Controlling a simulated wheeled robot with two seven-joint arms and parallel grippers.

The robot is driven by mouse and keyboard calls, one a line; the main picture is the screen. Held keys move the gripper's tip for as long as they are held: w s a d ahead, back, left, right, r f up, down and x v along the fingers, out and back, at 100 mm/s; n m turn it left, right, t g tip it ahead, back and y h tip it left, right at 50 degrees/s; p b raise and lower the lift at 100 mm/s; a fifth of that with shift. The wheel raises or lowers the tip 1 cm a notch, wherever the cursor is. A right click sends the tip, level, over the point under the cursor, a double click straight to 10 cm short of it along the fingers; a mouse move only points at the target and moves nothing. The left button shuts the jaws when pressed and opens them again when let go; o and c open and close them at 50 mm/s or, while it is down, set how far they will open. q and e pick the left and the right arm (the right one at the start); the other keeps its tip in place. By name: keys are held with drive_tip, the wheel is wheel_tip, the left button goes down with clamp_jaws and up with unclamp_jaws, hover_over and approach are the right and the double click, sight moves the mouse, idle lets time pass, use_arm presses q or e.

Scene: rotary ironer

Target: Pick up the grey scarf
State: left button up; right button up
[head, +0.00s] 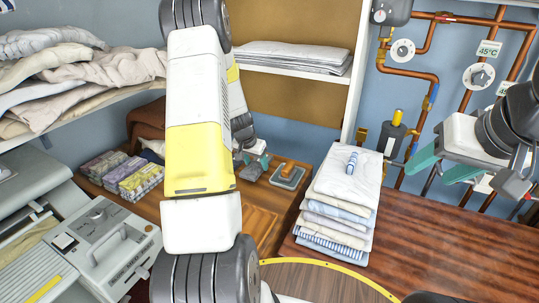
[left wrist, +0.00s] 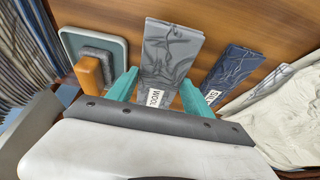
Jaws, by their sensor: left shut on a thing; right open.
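The grey scarf (left wrist: 172,48) is a folded flat strip with a white label reading "WOOL" near its lower end. In the left wrist view, the teal fingers of my left gripper (left wrist: 159,76) stand on either side of the scarf and are shut on it. In the head view, my left gripper (head: 254,160) shows only in part behind my own arm, and I cannot make out the scarf there. My right gripper (head: 446,170) is open and empty at the right, above the brown wooden table.
A navy folded cloth (left wrist: 232,70) lies right of the scarf. An orange block on a grey pad (left wrist: 88,72) is at its left. A tall stack of folded linen (head: 335,222) stands right of my left arm. Copper pipes (head: 436,60) line the wall behind my right gripper.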

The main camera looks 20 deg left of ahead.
use_arm(q)
drive_tip(key=s+d, duration=0.2)
drive_tip(key=s, duration=0.2)
drive_tip(key=s+d+r, duration=0.1)
drive_tip(key=s+d, duration=0.1)
drive_tip(key=s, duration=0.2)
drive_tip(key=s+d, duration=0.3)
drive_tip(key=shift+s+r, duration=0.15)
drive_tip(key=shift+s, duration=0.25)
drive_tip(key=shift+s+d, duration=0.1)
drive_tip(key=shift+d, duration=0.6)
drive_tip(key=shift+n, duration=0.6)
drive_tip(key=d, duration=0.3)
drive_tip(key=d+r, duration=0.1)
drive_tip(key=d, duration=0.1)
drive_tip(key=shift+w+d, duration=0.2)
drive_tip(key=shift+d+r+y, duration=0.2)
drive_tip(key=shift+d+y, duration=0.1)
drive_tip(key=shift+d, duration=0.45)
